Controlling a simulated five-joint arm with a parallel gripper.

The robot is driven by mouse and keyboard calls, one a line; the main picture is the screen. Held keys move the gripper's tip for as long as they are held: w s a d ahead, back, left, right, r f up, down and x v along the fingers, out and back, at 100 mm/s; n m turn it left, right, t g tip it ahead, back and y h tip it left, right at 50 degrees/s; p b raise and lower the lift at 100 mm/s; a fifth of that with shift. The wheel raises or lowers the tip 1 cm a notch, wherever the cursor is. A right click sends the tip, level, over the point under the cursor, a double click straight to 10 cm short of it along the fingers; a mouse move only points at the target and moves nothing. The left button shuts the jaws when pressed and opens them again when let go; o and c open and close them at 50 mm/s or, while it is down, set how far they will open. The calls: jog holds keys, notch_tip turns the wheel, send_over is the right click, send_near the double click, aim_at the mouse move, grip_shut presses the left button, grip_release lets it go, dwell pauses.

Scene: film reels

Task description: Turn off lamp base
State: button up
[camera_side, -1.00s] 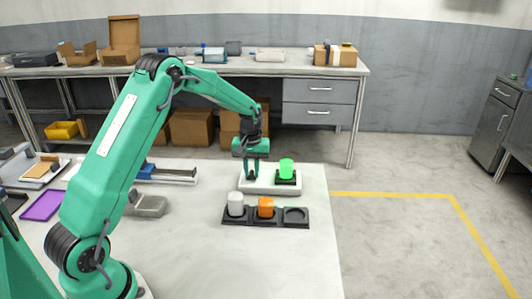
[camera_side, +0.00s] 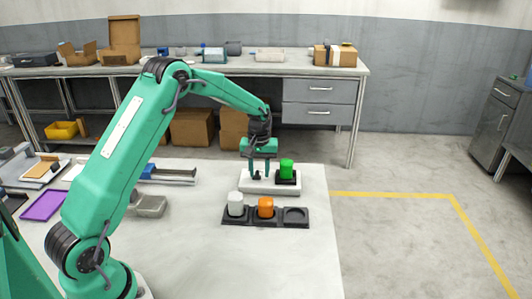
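The lamp base is a white block (camera_side: 272,189) near the far right edge of the worktable. A green cylinder (camera_side: 286,167) stands upright in a black square socket on its right part, now a darker, unlit-looking green. My gripper (camera_side: 260,174) is over the left part of the base, left of the green cylinder and apart from it. Its two fingers point down with a gap between them and nothing visible held. A small dark piece (camera_side: 257,176) shows between the fingertips on the base; whether they touch it I cannot tell.
A black three-place rack (camera_side: 296,224) stands in front of the base, holding a white cylinder (camera_side: 236,203) and an orange cylinder (camera_side: 266,207); its right place is empty. A grey block (camera_side: 150,206) lies to the left. The table's front middle is clear.

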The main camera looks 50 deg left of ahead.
jog(key=shift+r, duration=0.15)
notch_tip(320, 180, up, 7)
jog(key=shift+f, duration=0.1)
jog(key=shift+r, duration=0.4)
dwell(0.5)
jog(key=shift+s+d+r, duration=0.2)
jog(key=shift+s+r, duration=0.05)
jog(key=shift+r, duration=0.2)
jog(key=s+d+r+m+t, duration=0.35)
jog(key=s+d+r, duration=0.45)
jog(key=s+r, duration=0.5)
jog(key=s+d+m+t, duration=0.1)
jog(key=s+d+m, duration=0.1)
jog(key=s, duration=0.6)
jog(key=s+d+m+t, duration=0.1)
jog(key=s+d+m, duration=0.2)
jog(key=s, duration=0.6)
jog(key=shift+d+f, duration=0.4)
